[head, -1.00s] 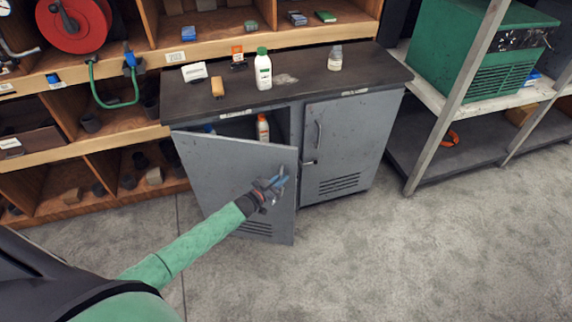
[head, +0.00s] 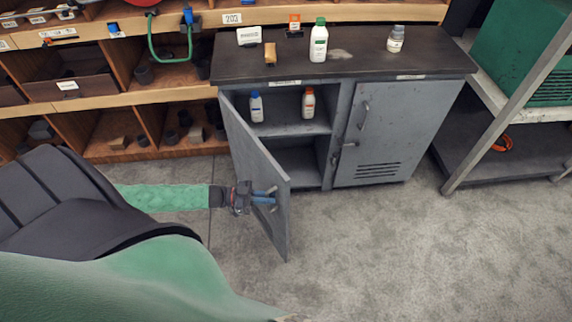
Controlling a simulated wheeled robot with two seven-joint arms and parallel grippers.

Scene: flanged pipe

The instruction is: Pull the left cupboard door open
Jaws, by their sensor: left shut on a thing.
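The grey metal cupboard has its left door (head: 256,165) swung well open, hinged at its left side and standing out toward me. My left gripper (head: 264,198) is shut on the door's handle (head: 271,190), near the door's free edge. Inside the open half, a blue-capped white bottle (head: 257,107) and an orange-capped bottle (head: 308,104) stand on a shelf (head: 290,129). The right door (head: 388,136) is closed. My right gripper is not in view.
On the dark cupboard top (head: 365,55) stand a green-capped white bottle (head: 318,42), a small jar (head: 395,40) and an orange-brown block (head: 270,54). Wooden shelving is at left, a metal rack at right. The concrete floor (head: 400,250) in front is clear.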

